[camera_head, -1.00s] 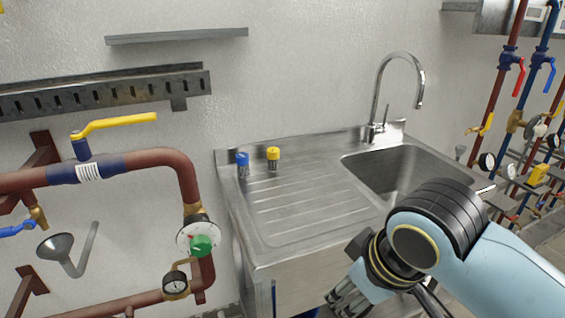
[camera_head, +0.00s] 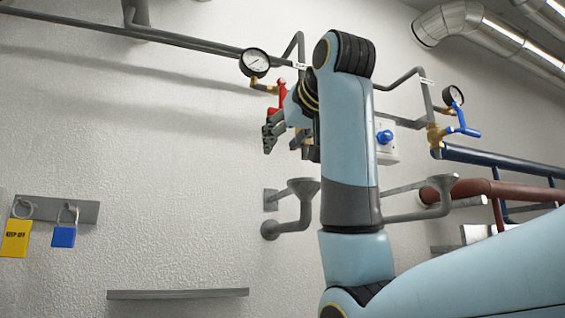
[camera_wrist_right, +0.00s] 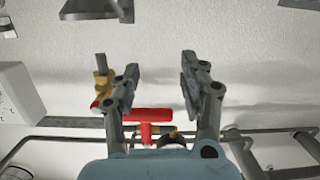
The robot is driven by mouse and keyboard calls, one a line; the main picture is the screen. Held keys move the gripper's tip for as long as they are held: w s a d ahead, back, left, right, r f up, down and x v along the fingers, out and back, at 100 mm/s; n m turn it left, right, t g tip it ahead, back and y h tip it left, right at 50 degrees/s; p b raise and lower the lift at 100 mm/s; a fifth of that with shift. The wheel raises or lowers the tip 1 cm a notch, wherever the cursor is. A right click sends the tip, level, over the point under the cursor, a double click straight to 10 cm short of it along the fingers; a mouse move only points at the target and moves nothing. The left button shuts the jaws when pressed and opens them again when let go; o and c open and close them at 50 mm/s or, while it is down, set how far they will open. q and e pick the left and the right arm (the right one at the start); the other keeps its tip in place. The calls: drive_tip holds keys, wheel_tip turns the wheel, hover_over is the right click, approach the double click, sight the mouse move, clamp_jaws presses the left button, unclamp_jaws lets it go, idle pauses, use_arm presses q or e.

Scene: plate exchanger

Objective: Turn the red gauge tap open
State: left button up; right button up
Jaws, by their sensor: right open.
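The red gauge tap (camera_head: 282,94) has a red handle and sits on a brass fitting below a round white gauge (camera_head: 255,62) at upper middle in the head view. My right gripper (camera_head: 283,138) is raised just below the tap, partly hidden by my own wrist. In the right wrist view, my right gripper (camera_wrist_right: 160,68) has its fingers spread with nothing held. The red handle (camera_wrist_right: 147,115) shows between the fingers, lower in that picture, its left end near the left finger. I cannot tell whether they touch. My left gripper is out of view.
A second gauge (camera_head: 453,95) with a blue tap (camera_head: 463,125) is to the right. Grey pipes run along the wall, with a funnel (camera_head: 303,187) below the gripper. Padlock (camera_head: 64,236) and yellow tag (camera_head: 15,238) hang at left. The wall between is mostly clear.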

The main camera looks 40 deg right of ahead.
drive_tip(key=t, duration=0.2)
approach(283, 95)
wheel_tip(283, 95, down, 2)
drive_tip(key=m, duration=0.1)
drive_tip(key=shift+h, duration=0.4)
drive_tip(key=p+x, duration=0.1)
drive_tip(key=x, duration=0.4)
drive_tip(key=p+x, duration=0.2)
drive_tip(key=x, duration=0.4)
drive_tip(key=shift+a+r, duration=0.1)
drive_tip(key=shift+r, duration=0.1)
drive_tip(key=shift+c, duration=0.4)
clamp_jaws()
